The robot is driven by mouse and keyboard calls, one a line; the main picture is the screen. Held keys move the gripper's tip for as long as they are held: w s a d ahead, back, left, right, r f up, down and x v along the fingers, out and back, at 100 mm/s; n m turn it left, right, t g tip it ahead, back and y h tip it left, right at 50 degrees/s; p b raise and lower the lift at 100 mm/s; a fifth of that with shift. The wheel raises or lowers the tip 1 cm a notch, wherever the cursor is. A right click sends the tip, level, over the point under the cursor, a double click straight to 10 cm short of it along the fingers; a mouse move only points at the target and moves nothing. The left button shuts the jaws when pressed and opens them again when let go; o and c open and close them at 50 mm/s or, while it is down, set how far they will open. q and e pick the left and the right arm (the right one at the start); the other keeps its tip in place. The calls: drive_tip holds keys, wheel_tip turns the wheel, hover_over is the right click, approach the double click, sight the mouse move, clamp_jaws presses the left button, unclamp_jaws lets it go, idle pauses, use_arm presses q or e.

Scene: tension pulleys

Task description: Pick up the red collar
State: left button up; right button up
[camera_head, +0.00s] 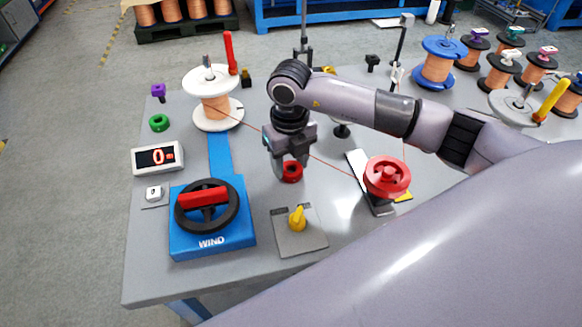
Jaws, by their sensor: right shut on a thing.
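The red collar (292,172) is a small red ring in the head view, near the middle of the grey table. My right gripper (290,166) points down and is shut on it. The fingers partly hide the ring, and I cannot tell whether it touches the table. My left gripper does not show.
A blue WIND box (212,240) with a black wheel stands at the front left, beside a plate with a yellow knob (297,220). A red pulley (387,177) is to the right. A copper spool (214,110) stands at the back left, with a green ring (159,123) nearby.

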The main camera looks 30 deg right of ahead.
drive_tip(key=shift+r, duration=0.1)
wheel_tip(320, 180, up, 20)
drive_tip(key=p, duration=0.1)
idle(0.4)
idle(0.4)
